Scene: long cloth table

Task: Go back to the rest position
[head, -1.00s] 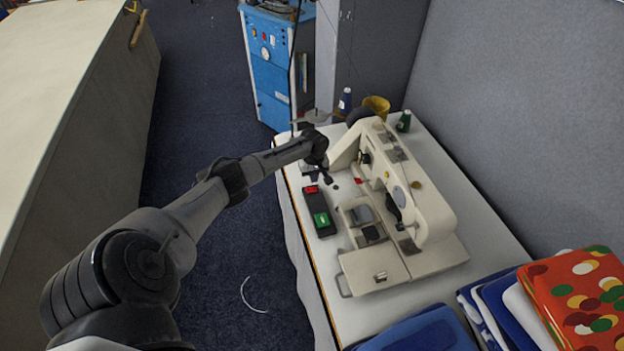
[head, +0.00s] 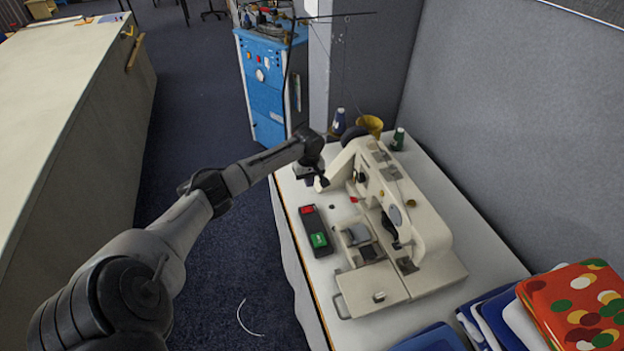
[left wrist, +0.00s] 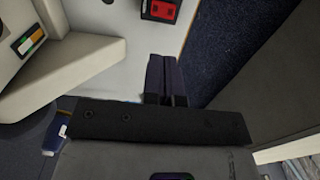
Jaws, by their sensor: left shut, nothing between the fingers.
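My left arm reaches in from the lower left in the head view. Its left gripper (head: 319,181) points down above the table's left edge, beside the sewing machine's far end. In the left wrist view its two dark fingers (left wrist: 164,75) are together with nothing between them. The cream sewing machine (head: 422,222) stands on the white table; part of it shows at the left of the left wrist view (left wrist: 75,65). A black switch box (head: 311,219) with red and green buttons lies nearer than the gripper, apart from it. My right gripper is in neither view.
Folded cloths (head: 575,305) lie at the near right. Open blue floor (head: 195,110) separates the table from a long counter (head: 65,90).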

